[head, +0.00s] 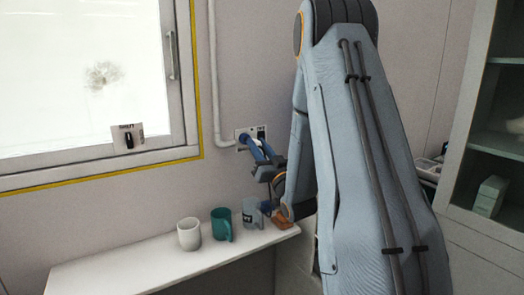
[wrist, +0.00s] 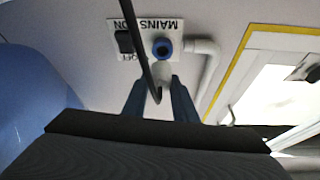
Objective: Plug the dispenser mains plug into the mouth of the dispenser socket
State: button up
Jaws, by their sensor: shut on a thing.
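My gripper (wrist: 162,88) has blue fingers and is shut on the white dispenser mains plug (wrist: 163,72), whose black cable (wrist: 143,45) crosses in front of it. The dispenser socket (wrist: 163,47) is a blue ring with a dark mouth on a white wall plate. In the wrist view the mouth shows just beyond the plug, which does not cover it; the gap's depth is unclear. In the head view my gripper (head: 260,152) reaches up to the plate, and its fingers partly hide the socket (head: 243,138).
The plate (wrist: 120,25) reads MAINS, with a black ON/OFF switch (wrist: 124,41) beside the socket. A white pipe (head: 215,90) runs near it. Below, a white shelf (head: 130,265) bears a white mug (head: 189,234), a teal mug (head: 221,225) and a grey mug (head: 251,214).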

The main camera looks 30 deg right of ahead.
jog(key=shift+w+b, duration=0.3)
jog(key=shift+w, duration=0.85)
jog(key=shift+w+b, duration=0.8)
jog(key=shift+w, duration=0.45)
dwell(1.5)
jog(key=o, duration=1.1)
jog(key=b+v, duration=0.2)
jog(key=v, duration=0.6)
jog(key=shift+a, duration=0.1)
